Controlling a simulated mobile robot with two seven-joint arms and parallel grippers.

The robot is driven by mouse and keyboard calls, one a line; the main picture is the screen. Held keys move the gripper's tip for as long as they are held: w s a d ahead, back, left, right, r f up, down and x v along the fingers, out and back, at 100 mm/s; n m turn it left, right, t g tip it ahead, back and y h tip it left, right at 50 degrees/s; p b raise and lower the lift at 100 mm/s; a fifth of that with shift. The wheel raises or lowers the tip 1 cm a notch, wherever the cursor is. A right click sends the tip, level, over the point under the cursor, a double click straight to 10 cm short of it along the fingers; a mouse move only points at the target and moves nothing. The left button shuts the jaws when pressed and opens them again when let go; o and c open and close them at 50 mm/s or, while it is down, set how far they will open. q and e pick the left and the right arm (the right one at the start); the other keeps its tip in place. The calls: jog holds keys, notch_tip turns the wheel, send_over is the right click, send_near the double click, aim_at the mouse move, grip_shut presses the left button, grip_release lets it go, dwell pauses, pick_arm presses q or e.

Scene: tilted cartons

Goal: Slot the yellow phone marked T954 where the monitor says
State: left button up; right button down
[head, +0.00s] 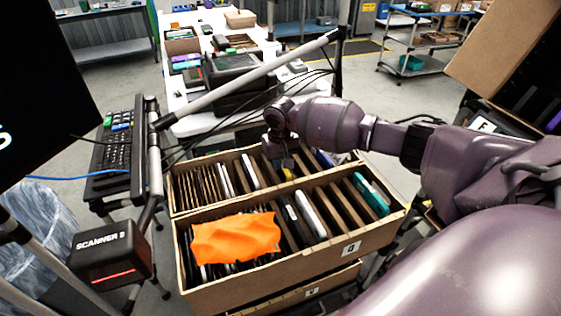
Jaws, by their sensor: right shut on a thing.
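My right gripper (284,160) reaches in from the right over the rear row of the open carton (290,270). It is shut on the yellow phone (289,174), of which only a small yellow part shows below the fingers, among the rear row's dividers. I cannot tell how deep the phone sits or whether it touches a divider. Its T954 mark is not readable. The dark monitor (40,90) is cut off at the left edge, with only part of one pale character showing. My left gripper is not in view.
An orange cloth (236,238) covers the front row's left slots. White, dark and teal devices (371,193) stand in other slots. A scanner (111,252), a keyboard (118,150) and a grey pole (245,84) are close on the left. A white table with goods stands behind.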

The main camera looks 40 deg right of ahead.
jog(key=shift+f, duration=0.1)
jog(key=shift+f, duration=0.1)
dwell(0.3)
jog(key=c, duration=1)
grip_release()
